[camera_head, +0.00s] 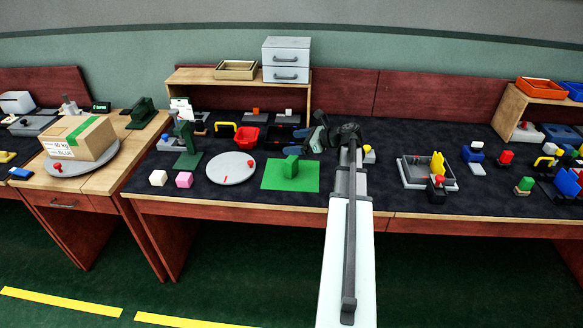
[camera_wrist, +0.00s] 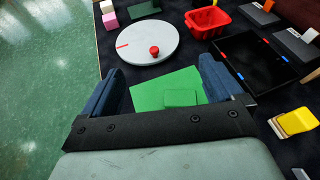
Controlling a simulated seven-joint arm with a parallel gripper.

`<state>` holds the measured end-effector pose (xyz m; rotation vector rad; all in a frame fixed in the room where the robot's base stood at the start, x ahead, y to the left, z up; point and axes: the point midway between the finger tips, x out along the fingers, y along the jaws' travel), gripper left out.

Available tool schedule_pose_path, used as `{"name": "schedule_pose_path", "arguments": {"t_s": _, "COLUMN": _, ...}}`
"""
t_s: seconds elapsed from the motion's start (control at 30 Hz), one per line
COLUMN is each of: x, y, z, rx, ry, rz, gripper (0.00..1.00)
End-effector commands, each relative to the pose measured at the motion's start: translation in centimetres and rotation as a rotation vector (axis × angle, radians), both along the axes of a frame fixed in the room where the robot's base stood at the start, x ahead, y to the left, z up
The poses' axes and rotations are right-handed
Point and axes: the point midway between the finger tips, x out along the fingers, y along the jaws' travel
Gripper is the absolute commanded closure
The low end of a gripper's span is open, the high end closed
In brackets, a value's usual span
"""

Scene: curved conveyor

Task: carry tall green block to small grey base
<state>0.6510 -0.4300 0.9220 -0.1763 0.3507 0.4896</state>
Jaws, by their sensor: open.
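A green block (camera_head: 291,166) stands upright on a flat bright green mat (camera_head: 271,183) near the table's front. In the wrist view the block's top (camera_wrist: 180,98) shows between the fingers, against the green mat (camera_wrist: 150,93). My gripper (camera_head: 314,136) is to the right of and above the block in the head view. In the wrist view my gripper (camera_wrist: 162,82) is open, with its two blue fingers apart and nothing held. Several small grey pieces are on the table; I cannot tell which one is the small grey base.
A round grey disc (camera_head: 231,168) with a red knob lies left of the mat. A red bin (camera_head: 246,137) stands behind it. A grey tray (camera_head: 412,181) with yellow and red pieces is to the right. Pink (camera_head: 184,180) and white (camera_head: 158,178) cubes are at the front left.

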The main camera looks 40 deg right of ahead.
Motion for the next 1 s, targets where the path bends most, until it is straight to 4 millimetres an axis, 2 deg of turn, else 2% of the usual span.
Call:
{"name": "schedule_pose_path", "arguments": {"t_s": 0.03, "x": 1.1, "y": 0.6, "z": 1.2, "rx": -0.022, "ry": -0.003, "rz": 0.018, "gripper": 0.06}}
{"name": "schedule_pose_path", "arguments": {"t_s": 0.2, "x": 3.6, "y": 2.0, "z": 3.5, "rx": -0.128, "ry": 0.035, "rz": 0.070, "gripper": 0.06}}
{"name": "schedule_pose_path", "arguments": {"t_s": 0.3, "x": 4.6, "y": 2.4, "z": 4.4, "rx": -0.210, "ry": 0.098, "rz": 0.099, "gripper": 0.06}}
{"name": "schedule_pose_path", "arguments": {"t_s": 0.4, "x": 4.8, "y": 1.9, "z": 4.7, "rx": -0.282, "ry": 0.198, "rz": 0.103, "gripper": 0.06}}
{"name": "schedule_pose_path", "arguments": {"t_s": 0.53, "x": 3.5, "y": -0.3, "z": 3.8, "rx": -0.345, "ry": 0.375, "rz": 0.065, "gripper": 0.06}}
{"name": "schedule_pose_path", "arguments": {"t_s": 0.7, "x": 0.9, "y": -2.6, "z": 1.5, "rx": -0.365, "ry": 0.598, "rz": -0.019, "gripper": 0.06}}
{"name": "schedule_pose_path", "arguments": {"t_s": 0.83, "x": -0.6, "y": -3.4, "z": 0.7, "rx": -0.343, "ry": 0.713, "rz": -0.088, "gripper": 0.06}}
{"name": "schedule_pose_path", "arguments": {"t_s": 1.0, "x": -0.9, "y": -3.2, "z": 0.5, "rx": -0.291, "ry": 0.750, "rz": -0.135, "gripper": 0.06}}
